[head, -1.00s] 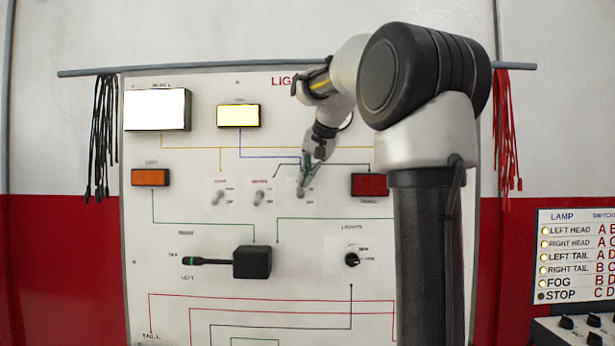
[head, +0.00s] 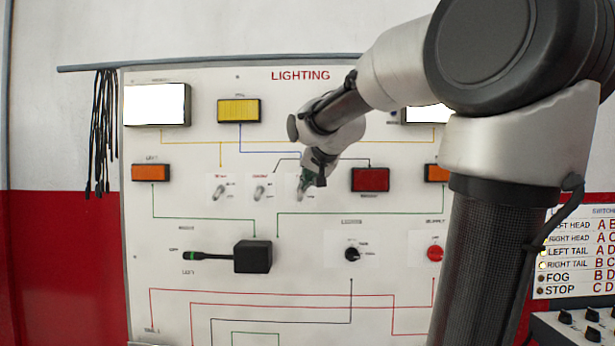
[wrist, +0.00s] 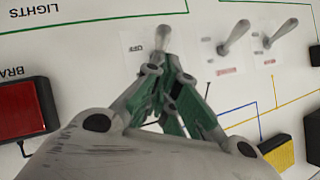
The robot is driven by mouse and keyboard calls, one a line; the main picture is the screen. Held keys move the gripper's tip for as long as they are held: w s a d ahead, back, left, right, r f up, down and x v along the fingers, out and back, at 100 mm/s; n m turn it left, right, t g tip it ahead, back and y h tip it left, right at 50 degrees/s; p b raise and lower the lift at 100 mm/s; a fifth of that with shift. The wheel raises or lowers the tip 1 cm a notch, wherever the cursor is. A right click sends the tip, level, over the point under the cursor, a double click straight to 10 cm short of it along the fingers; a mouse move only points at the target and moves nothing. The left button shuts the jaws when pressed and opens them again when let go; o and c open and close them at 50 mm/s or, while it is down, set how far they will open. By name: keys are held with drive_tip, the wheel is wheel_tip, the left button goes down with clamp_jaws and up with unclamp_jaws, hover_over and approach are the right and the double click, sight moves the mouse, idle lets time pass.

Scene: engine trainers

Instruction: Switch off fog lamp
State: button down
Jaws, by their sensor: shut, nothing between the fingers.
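The fog lamp (head: 239,110) is the yellow rectangular lamp at the top of the white lighting panel, and it is dark. Its toggle switch (head: 301,195) is the rightmost of three small silver toggles in a row, partly hidden by my gripper (head: 308,178). In the wrist view, the toggle's lever (wrist: 163,37) stands just beyond the fingertips of my gripper (wrist: 170,75), beside an OFF mark. My gripper is shut and empty, its green fingers together, close to the lever. I cannot tell whether they touch.
Two other toggles (head: 259,193) (head: 219,192) sit close on the left. A red lamp (head: 370,180) is on the right. A black stalk lever box (head: 252,257) and a rotary knob (head: 352,254) project below. The lamp chart (head: 575,250) at the right shows the FOG indicator dark.

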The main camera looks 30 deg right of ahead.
drive_tip(key=shift+s+a+f, duration=0.35)
drive_tip(key=shift+s, duration=0.2)
idle(0.4)
